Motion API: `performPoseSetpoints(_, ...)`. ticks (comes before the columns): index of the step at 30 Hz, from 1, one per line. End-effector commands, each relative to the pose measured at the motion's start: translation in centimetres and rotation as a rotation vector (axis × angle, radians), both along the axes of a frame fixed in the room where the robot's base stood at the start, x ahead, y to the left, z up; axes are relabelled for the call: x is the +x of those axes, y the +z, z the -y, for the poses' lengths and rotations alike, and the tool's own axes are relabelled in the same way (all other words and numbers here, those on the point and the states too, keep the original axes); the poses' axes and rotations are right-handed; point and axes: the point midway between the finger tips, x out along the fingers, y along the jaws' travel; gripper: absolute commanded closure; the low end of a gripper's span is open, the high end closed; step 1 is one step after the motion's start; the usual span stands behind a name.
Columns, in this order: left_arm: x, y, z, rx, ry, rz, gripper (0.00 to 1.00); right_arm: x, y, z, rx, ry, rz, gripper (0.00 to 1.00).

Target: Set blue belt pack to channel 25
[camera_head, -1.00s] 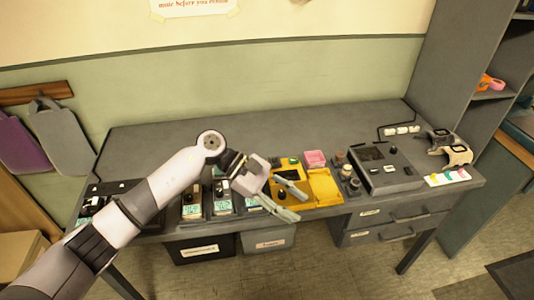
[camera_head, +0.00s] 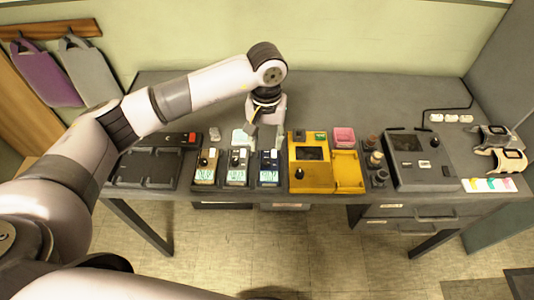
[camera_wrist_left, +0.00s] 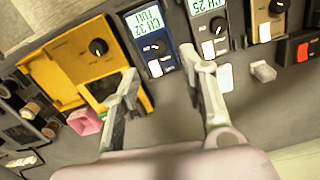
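The blue belt pack (camera_head: 269,182) stands in the row on the table, between a grey belt pack (camera_head: 237,168) and the yellow unit (camera_head: 298,181). In the left wrist view the blue belt pack (camera_wrist_left: 171,38) shows a lit display, a black knob (camera_wrist_left: 158,47) and a white switch (camera_wrist_left: 155,68). Its display appears to read CH 32; the neighbouring pack's appears to read CH 25. My left gripper (camera_head: 266,142) is open and empty, above and just behind the blue pack. In the wrist view the spread fingers of this gripper (camera_wrist_left: 159,61) lie on either side of the pack's switch end. My right gripper is not in view.
A tan belt pack (camera_head: 205,165) and a black tray (camera_head: 147,168) stand to the left.

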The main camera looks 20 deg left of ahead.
Motion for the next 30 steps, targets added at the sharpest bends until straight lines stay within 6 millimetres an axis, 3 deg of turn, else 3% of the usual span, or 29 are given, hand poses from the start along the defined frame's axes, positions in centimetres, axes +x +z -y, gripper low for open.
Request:
performPoseSetpoints(5,-0.1,-3.8,0.0,0.000,0.002,-0.006,0.61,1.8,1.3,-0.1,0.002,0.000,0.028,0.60)
performPoseSetpoints(12,0.0,-7.2,0.1,-0.001,0.002,-0.003,0.61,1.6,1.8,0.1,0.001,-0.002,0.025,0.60)
performPoseSetpoints(24,0.0,-8.2,0.0,-0.001,0.001,0.000,0.61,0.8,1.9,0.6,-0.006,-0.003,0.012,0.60)
performPoseSetpoints(30,0.0,-8.2,0.0,-0.001,0.001,0.000,0.73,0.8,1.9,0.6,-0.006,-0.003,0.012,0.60)
